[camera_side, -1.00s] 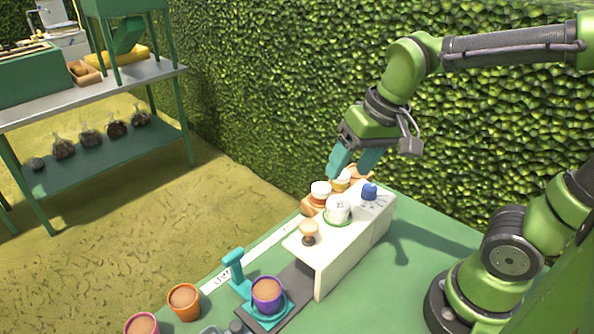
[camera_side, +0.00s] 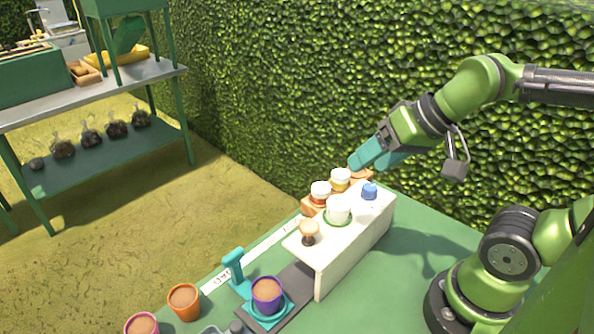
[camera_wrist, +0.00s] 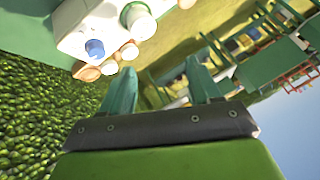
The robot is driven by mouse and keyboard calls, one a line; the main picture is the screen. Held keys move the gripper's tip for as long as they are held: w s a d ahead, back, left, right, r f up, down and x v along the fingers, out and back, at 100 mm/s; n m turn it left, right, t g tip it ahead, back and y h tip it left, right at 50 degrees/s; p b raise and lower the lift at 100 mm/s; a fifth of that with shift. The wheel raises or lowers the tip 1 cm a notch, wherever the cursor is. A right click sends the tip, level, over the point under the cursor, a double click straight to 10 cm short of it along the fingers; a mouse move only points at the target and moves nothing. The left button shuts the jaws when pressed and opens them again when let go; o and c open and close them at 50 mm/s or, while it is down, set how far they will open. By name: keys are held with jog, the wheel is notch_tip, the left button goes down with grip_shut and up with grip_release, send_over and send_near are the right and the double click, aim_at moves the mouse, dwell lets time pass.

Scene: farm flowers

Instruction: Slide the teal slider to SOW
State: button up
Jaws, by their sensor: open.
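The teal slider (camera_side: 234,266) stands as an upright teal handle in the side view, beside a white label strip (camera_side: 262,252) on the green table. Its teal plate carries a purple pot (camera_side: 267,294) filled with brown soil, on a dark track (camera_side: 294,280). The lettering on the strip is too small to read. The slider is not clearly visible in the wrist view.
The white machine (camera_side: 328,262) stands between my gripper and the slider, with a blue knob (camera_side: 369,191), a white dial (camera_side: 338,209) and jars (camera_side: 320,192) on or beside it. An orange pot (camera_side: 184,301) and a pink pot (camera_side: 142,325) stand at the front left. A hedge rises behind.

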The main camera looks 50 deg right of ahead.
dwell(0.3)
jog(key=shift+c, duration=1.1)
jog(key=shift+g+y, duration=0.3)
jog(key=shift+g, duration=0.6)
jog(key=w+a, duration=0.1)
jog(key=w+a+f, duration=0.1)
jog(key=w, duration=0.1)
jog(key=shift+a+f, duration=0.1)
jog(key=shift+a, duration=0.15)
jog(key=shift+c, duration=0.6)
jog(key=m+g+y, duration=0.2)
jog(key=m+g, duration=0.3)
jog(key=m, duration=0.9)
send_over(233, 254)
jog(key=d, duration=0.7)
jog(key=x, duration=1.5)
jog(key=shift+s+a+f, duration=0.2)
jog(key=shift+a+f, duration=0.05)
jog(key=shift+f, duration=0.05)
jog(key=shift+c, duration=0.2)
grip_shut()
